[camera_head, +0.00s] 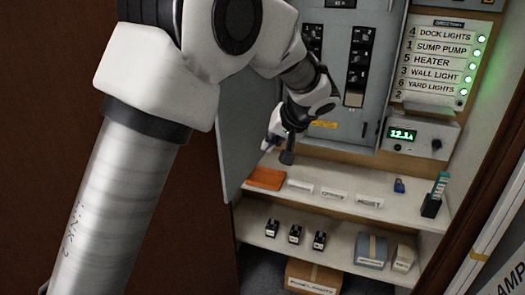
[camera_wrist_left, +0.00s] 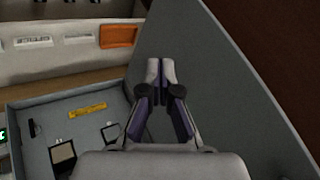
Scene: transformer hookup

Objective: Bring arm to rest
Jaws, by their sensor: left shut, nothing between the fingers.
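My left arm (camera_head: 135,190) comes in large from the left of the head view and reaches toward the grey electrical panel (camera_head: 345,130). My left gripper (camera_head: 277,150) hangs in front of the panel's lower left part, near the open panel door (camera_head: 233,140). In the left wrist view the two fingers (camera_wrist_left: 160,68) are together with nothing between them. The grey door (camera_wrist_left: 215,90) lies behind and to the right of them, and the panel interior (camera_wrist_left: 85,125) is at lower left. I cannot tell whether the gripper touches the door. My right gripper is not in view.
Below the panel, the upper shelf (camera_head: 345,183) bears an orange item (camera_head: 267,178), labels and a small blue item (camera_head: 399,185). The lower shelf (camera_head: 258,240) bears several black breakers. A cardboard box (camera_head: 312,278) stands underneath. A labelled directory board (camera_head: 440,62) is at the right.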

